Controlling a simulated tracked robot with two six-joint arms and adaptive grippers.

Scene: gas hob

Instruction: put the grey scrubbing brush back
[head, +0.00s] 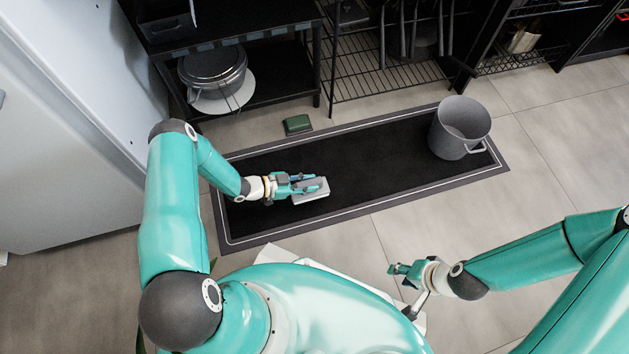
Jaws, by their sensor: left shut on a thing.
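The grey scrubbing brush (313,195) is in the jaws of my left gripper (304,186), over the black mat with a pale border line (370,150). I cannot tell whether the brush touches the mat. My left gripper is shut on the brush, and its fingers hide part of it. My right gripper (396,270) is at the lower right, over the tiled floor and apart from the brush. Its fingers are too small to tell if they are open or shut.
A grey bucket (455,138) stands on the mat's right end. A green block-like thing (297,125) lies on the floor behind the mat. A lidded pot (212,68) sits on a low black shelf at the back left. Wire racks line the back. A white cabinet (60,150) stands left.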

